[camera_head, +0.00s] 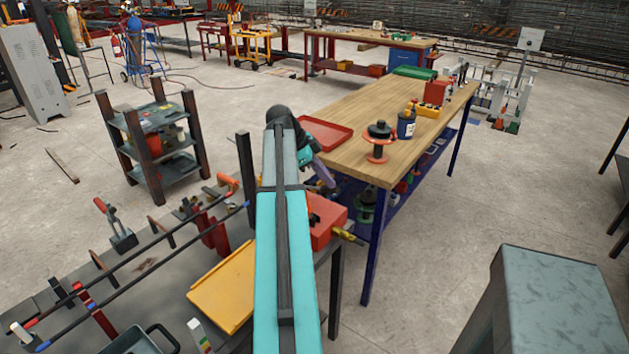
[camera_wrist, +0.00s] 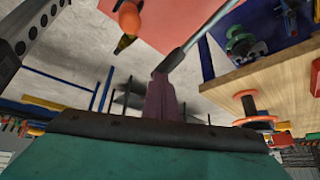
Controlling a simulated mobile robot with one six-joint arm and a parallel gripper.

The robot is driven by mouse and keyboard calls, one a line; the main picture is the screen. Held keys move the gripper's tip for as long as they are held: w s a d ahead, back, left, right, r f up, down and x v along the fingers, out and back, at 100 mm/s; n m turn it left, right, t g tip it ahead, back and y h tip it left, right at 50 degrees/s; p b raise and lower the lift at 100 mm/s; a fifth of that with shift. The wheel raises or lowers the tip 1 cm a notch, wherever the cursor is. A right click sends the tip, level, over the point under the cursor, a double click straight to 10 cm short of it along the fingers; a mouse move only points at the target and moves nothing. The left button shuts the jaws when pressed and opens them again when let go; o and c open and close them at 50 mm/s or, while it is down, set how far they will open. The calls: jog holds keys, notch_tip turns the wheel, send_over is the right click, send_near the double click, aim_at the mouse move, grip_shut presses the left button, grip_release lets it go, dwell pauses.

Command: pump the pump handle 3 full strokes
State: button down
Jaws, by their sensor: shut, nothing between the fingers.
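A red box-shaped pump body (camera_head: 326,222) with a brass fitting (camera_head: 348,235) sits at the right end of the dark bench in the head view. My gripper (camera_head: 324,178) is above and beyond it, with mauve fingers pointing down to the right. In the wrist view my gripper (camera_wrist: 162,80) is shut and empty. A thin grey rod (camera_wrist: 196,38), apparently the pump handle, slants from near the fingertips to the upper right, across a red surface. I cannot tell whether fingers and rod touch. My arm hides part of the pump and the handle in the head view.
The wooden table (camera_head: 385,120) stands close behind, with a red tray (camera_head: 325,133), a spool (camera_head: 379,140) and a dark blue can (camera_head: 406,124). A yellow tray (camera_head: 222,288) and rod racks lie on the dark bench.

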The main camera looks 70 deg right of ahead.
jog(key=shift+w+d+r+p, duration=0.1)
jog(key=shift+w+r+p, duration=0.1)
jog(key=shift+r, duration=0.35)
jog(key=shift+w+d+r+p, duration=0.15)
jog(key=shift+r+p, duration=0.1)
jog(key=shift+r, duration=0.35)
jog(key=shift+w+a+r+p, duration=0.1)
jog(key=shift+w+r+p, duration=0.1)
jog(key=shift+r, duration=0.35)
jog(key=shift+s+f, duration=0.1)
jog(key=shift+f, duration=0.1)
jog(key=shift+s+f+b, duration=0.25)
jog(key=shift+f+b, duration=0.15)
jog(key=shift+f, duration=0.15)
jog(key=shift+s+f+b, duration=0.3)
jog(key=shift+f, duration=0.25)
jog(key=shift+s+a+f+b, duration=0.1)
jog(key=shift+s+f+b, duration=0.1)
jog(key=shift+f, duration=0.15)
jog(key=shift+s+a+f+b, duration=0.1)
jog(key=shift+f+b, duration=0.1)
jog(key=shift+f, duration=0.1)
